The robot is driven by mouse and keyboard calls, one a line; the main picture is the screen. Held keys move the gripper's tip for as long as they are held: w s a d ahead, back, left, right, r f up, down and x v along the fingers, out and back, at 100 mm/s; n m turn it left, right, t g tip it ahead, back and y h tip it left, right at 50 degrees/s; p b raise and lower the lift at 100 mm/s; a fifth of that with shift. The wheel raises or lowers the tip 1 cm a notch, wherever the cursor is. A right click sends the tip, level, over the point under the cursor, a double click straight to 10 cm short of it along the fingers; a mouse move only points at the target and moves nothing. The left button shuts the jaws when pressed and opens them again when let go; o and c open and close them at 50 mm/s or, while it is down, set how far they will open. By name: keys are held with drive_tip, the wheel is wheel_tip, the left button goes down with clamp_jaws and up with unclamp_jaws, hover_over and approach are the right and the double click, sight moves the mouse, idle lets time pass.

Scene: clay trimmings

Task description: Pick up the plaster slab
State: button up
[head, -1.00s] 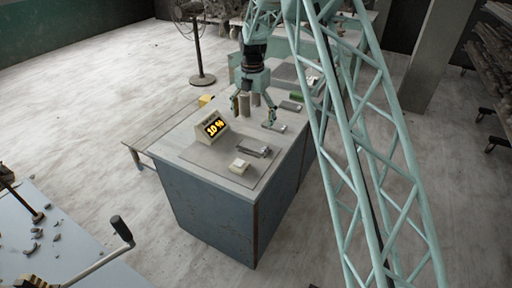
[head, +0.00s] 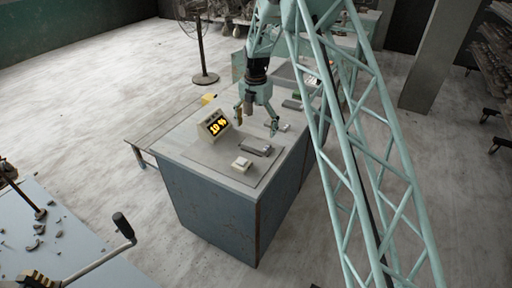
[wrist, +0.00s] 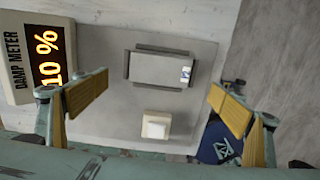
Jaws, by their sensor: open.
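A small pale block (wrist: 156,125) looks like the plaster slab, though I cannot be sure. It lies on the grey bench mat, below centre in the wrist view, and also shows in the head view (head: 241,164). My gripper (wrist: 158,104) is open and empty, its yellow-padded fingers wide apart. In the wrist view the block lies between and slightly below the fingertips. In the head view my gripper (head: 257,121) is above the bench, behind the block and apart from it.
A grey rectangle edged by dark bars (wrist: 160,69) lies beside the block; it also shows in the head view (head: 257,148). A damp meter (head: 216,125) reading 10 % stands at left. More pieces lie farther back on the bench (head: 222,190). The mat's front is clear.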

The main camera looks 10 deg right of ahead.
sight(256, 144)
drive_tip(key=shift+f, duration=1.5)
drive_tip(key=shift+d+f+b, duration=0.1)
drive_tip(key=shift+f+b, duration=0.25)
drive_tip(key=shift+f, duration=2.25)
drive_tip(key=shift+c, duration=0.3)
drive_tip(key=c, duration=1.1)
drive_tip(key=shift+o, duration=0.2)
drive_tip(key=shift+r, duration=0.15)
wheel_tip(256, 144, up, 10)
drive_tip(key=shift+p, duration=0.4)
